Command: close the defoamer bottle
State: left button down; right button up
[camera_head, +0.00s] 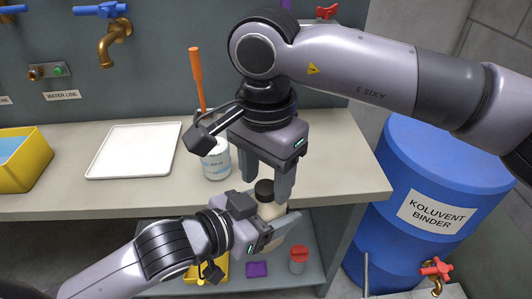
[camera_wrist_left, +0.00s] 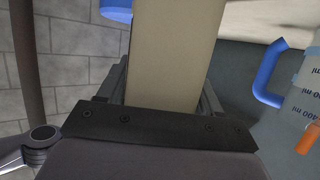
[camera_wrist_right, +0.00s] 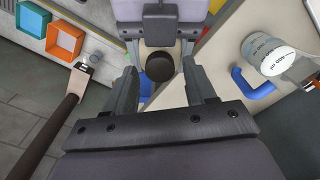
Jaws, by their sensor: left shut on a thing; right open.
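The defoamer bottle (camera_head: 270,210) has a cream body and a dark cap (camera_head: 264,188) on its top; it looks upright. My left gripper (camera_head: 272,230) is shut on its body, in front of the bench edge. The pale body (camera_wrist_left: 165,60) fills the space between the fingers in the left wrist view. My right gripper (camera_head: 268,178) is open, pointing down right above the bottle. In the right wrist view the dark round cap (camera_wrist_right: 160,67) lies between and beyond the open fingers. Whether the cap is screwed tight cannot be told.
A measuring jug (camera_head: 216,160) with an orange-handled tool (camera_head: 197,75) stands on the bench behind the grippers. A white tray (camera_head: 133,150) and yellow bin (camera_head: 22,160) are farther left. A blue drum (camera_head: 400,225) stands right. A lower shelf holds a red-lidded jar (camera_head: 298,260).

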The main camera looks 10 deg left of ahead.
jog(key=shift+f, duration=0.5)
grip_shut()
jog(key=m, duration=0.6)
jog(key=shift+m, duration=0.3)
